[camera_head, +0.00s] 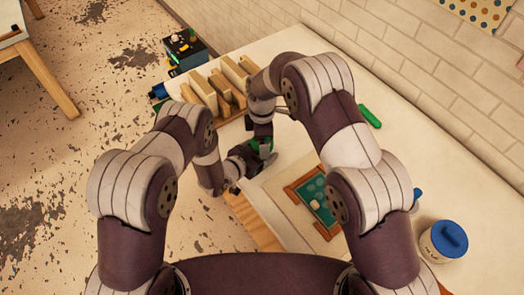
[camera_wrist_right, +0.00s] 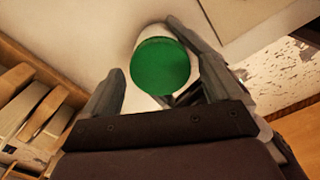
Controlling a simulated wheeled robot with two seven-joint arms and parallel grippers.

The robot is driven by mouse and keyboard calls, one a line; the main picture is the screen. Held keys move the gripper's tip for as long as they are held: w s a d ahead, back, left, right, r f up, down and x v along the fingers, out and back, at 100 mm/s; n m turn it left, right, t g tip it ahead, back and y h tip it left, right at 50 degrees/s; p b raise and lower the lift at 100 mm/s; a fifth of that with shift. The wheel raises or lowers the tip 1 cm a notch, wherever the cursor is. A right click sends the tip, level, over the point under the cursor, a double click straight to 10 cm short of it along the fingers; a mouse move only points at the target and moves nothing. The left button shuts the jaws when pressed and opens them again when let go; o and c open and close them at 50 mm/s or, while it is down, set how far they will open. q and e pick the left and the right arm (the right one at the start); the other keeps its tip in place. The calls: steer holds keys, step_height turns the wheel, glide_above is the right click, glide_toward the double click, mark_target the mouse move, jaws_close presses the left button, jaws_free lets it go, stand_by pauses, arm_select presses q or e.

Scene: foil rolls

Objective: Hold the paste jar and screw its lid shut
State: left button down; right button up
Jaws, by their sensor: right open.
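The paste jar (camera_wrist_right: 155,33) is a white cylinder with its round green lid (camera_wrist_right: 160,67) on the end facing the right wrist camera. Whether the lid is threaded fully down cannot be told. In the head view only a bit of the green lid (camera_head: 266,147) shows between my two grippers. My right gripper (camera_wrist_right: 150,75) is open, with one finger on either side of the lid; the right-hand finger looks very close to it. My left gripper (camera_head: 245,160) is low beside the jar; its fingers are mostly hidden, so its grip cannot be told.
Wooden slats in a rack (camera_head: 205,95) stand left of the grippers. A wood-framed green board (camera_head: 318,205) lies on the table to the right. A white tub with a blue lid (camera_head: 443,240) stands at the lower right. A green stick (camera_head: 370,116) lies near the wall.

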step_height(320, 180, up, 4)
steer(key=shift+r, duration=0.1)
steer(key=shift+c, duration=0.4)
steer(key=shift+w+a+r+n, duration=0.1)
steer(key=shift+w+r+n, duration=0.05)
steer(key=shift+r+n, duration=0.4)
steer(key=shift+w+r+n, duration=0.15)
steer(key=shift+r+n, duration=0.4)
steer(key=n, duration=0.2)
steer(key=r+n, duration=0.1)
steer(key=n, duration=0.1)
steer(key=shift+s+r+n, duration=0.1)
steer(key=shift+s+n, duration=0.1)
steer(key=shift+n, duration=0.2)
steer(key=n, duration=0.3)
steer(key=shift+s, duration=0.1)
steer(key=shift+f, duration=4)
